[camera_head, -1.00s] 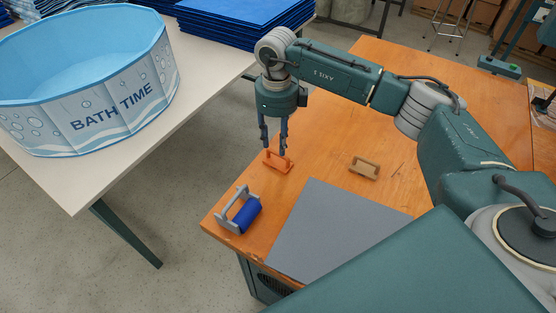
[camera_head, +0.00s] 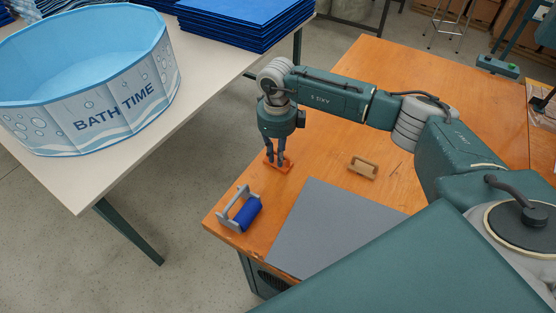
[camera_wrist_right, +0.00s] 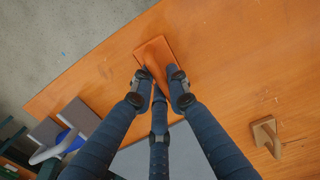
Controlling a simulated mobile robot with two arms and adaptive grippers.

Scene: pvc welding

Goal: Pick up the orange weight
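The orange weight (camera_head: 287,165) lies on the orange-brown wooden table, left of its middle and close to the edge on the pool's side. My right gripper (camera_head: 275,162) points straight down over it, with its fingers drawn in at the weight's handle. In the right wrist view, the orange plate of the weight (camera_wrist_right: 154,50) shows past the fingertips (camera_wrist_right: 158,80), which close in on the handle from both sides. The handle is mostly hidden by the fingers. The weight still appears to rest on the table. My left gripper is out of view.
A blue roller in a grey frame (camera_head: 245,214) stands at the table's near left corner. A brown weight with a handle (camera_head: 363,168) lies to the right. A grey mat (camera_head: 335,228) lies in front. A blue pool (camera_head: 85,75) is on a separate white table.

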